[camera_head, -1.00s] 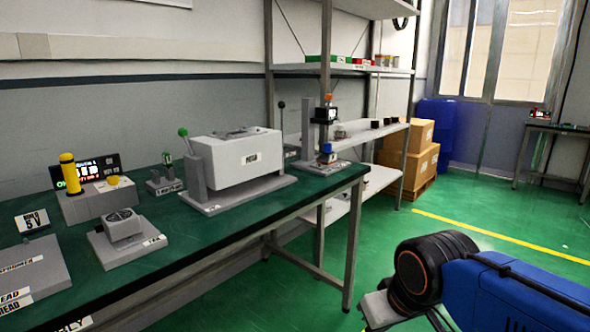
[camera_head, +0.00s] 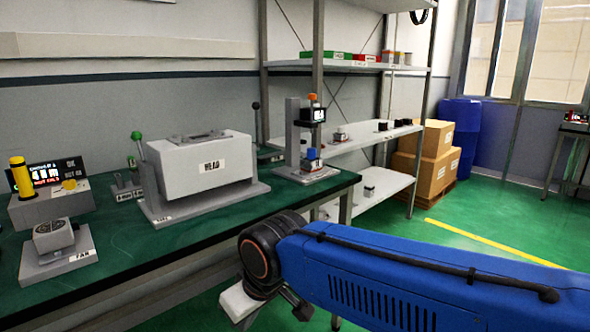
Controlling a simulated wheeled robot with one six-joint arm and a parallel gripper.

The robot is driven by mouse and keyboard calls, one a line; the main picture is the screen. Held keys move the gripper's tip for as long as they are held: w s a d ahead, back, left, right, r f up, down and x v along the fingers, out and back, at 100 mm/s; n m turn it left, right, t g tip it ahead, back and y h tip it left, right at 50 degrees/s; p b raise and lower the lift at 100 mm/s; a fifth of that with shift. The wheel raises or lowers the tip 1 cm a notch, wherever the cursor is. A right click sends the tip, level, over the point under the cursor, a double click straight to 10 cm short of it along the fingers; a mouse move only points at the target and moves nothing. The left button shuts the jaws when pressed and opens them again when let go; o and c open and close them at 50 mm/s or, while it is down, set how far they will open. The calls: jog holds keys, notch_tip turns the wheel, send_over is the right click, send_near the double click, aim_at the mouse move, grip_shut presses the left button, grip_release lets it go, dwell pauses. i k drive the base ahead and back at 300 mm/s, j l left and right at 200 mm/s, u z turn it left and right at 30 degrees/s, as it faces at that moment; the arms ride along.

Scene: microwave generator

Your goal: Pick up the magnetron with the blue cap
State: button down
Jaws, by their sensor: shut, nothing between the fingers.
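A small part with a blue top (camera_head: 312,154) sits low in an upright stand (camera_head: 294,135) with an orange knob, at the far right end of the green-topped bench (camera_head: 118,225). It may be the magnetron with the blue cap, but it is too small to tell. Several small blocks with dark or pale tops stand on the shelf behind, one pale (camera_head: 340,135) and one dark (camera_head: 383,126); no blue cap can be made out on them. My blue arm crosses the lower right. My gripper cannot be made out in this view.
A big white box fixture (camera_head: 205,172) with a green-knobbed lever stands on the bench. A fan unit (camera_head: 56,240) and a display panel (camera_head: 58,170) are at left. Cardboard boxes (camera_head: 424,160) and blue drums (camera_head: 459,135) stand behind the rack.

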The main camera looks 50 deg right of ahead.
aim_at(311, 165)
jog(key=l+u, duration=0.35)
jog(key=l, duration=2.2)
jog(key=k+l, duration=0.1)
jog(key=l, duration=0.3)
jog(key=k+l, duration=0.1)
jog(key=l, duration=0.3)
